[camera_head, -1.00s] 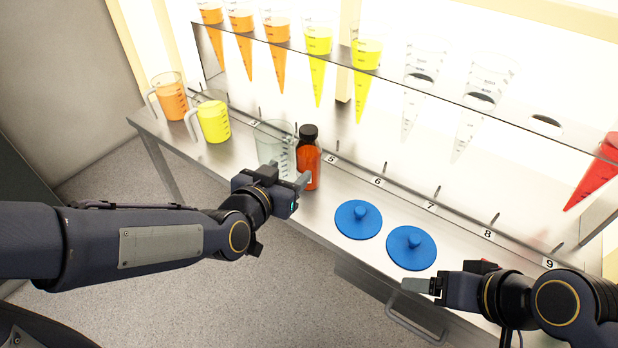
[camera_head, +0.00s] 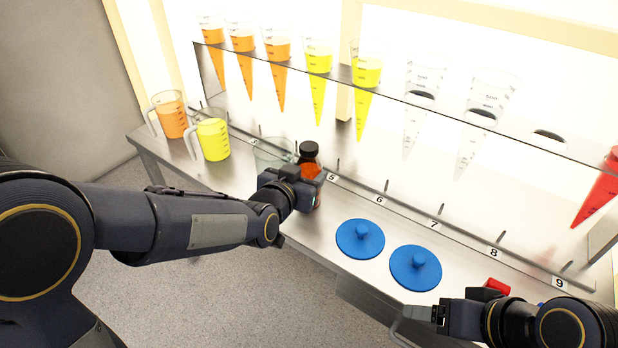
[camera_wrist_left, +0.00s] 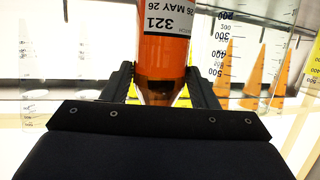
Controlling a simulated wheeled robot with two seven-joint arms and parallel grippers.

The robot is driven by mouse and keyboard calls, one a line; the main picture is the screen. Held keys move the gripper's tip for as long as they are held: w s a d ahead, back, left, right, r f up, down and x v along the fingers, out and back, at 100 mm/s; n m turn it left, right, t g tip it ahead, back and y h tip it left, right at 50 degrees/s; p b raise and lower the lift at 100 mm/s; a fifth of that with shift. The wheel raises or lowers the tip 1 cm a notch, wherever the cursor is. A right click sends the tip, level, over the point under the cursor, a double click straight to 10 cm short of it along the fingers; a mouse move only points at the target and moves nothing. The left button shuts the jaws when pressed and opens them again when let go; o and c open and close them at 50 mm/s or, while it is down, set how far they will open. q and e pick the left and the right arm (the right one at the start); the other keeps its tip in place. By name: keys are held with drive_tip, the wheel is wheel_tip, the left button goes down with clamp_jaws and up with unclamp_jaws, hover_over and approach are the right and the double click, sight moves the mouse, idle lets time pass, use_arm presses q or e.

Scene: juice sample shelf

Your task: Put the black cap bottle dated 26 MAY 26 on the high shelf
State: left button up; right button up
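The black cap bottle (camera_head: 309,164), amber with a black cap, stands upright near the shelf-front slots, between numbers 3 and 5. In the left wrist view the bottle (camera_wrist_left: 165,60) shows orange with a white label reading 321 and a partly cut-off MAY 26 date. My left gripper (camera_head: 308,190) is at the bottle's front, hiding its lower part. In the wrist view the left gripper's fingers (camera_wrist_left: 162,82) lie on both sides of the bottle; whether they press on it is unclear. My right gripper (camera_head: 415,313) is at the lower right, away from the bottle, its finger gap not visible.
A clear beaker (camera_head: 272,153) stands just left of the bottle. Jugs of orange (camera_head: 171,118) and yellow juice (camera_head: 213,138) are farther left. Two blue lids (camera_head: 360,238) (camera_head: 415,267) lie to the right. The high shelf (camera_head: 395,92) holds several cones and has empty holes at its right.

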use_arm(q)
drive_tip(key=c, duration=0.7)
drive_tip(key=shift+o, duration=0.2)
drive_tip(key=shift+r, duration=0.15)
